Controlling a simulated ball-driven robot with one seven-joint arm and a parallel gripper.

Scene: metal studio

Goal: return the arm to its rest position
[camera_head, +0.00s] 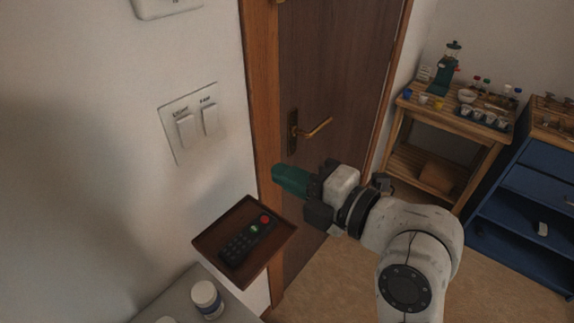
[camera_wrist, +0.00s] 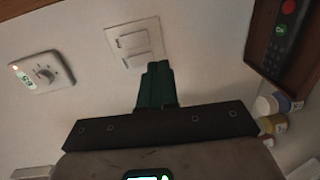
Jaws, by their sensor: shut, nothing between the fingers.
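My arm reaches from the lower right of the head view, and my gripper (camera_head: 276,174) points left toward the wall. Its green fingers are shut together with nothing between them. In the wrist view the gripper (camera_wrist: 157,68) points at the wall switch plate (camera_wrist: 133,42). The same switch plate (camera_head: 194,121) has two rockers, labelled light and fan, left of the gripper in the head view. Whether the fingertips touch the wall cannot be told, but they look apart from the switches.
A brown tray (camera_head: 284,235) with a black remote (camera_head: 247,239) sits below my gripper, beside a white bottle (camera_head: 207,299). A brown door (camera_head: 333,75) with a handle (camera_head: 314,129) stands behind. A wooden cart (camera_head: 466,133) and blue cabinet (camera_head: 535,186) are at right. A dial thermostat (camera_wrist: 42,72) is on the wall.

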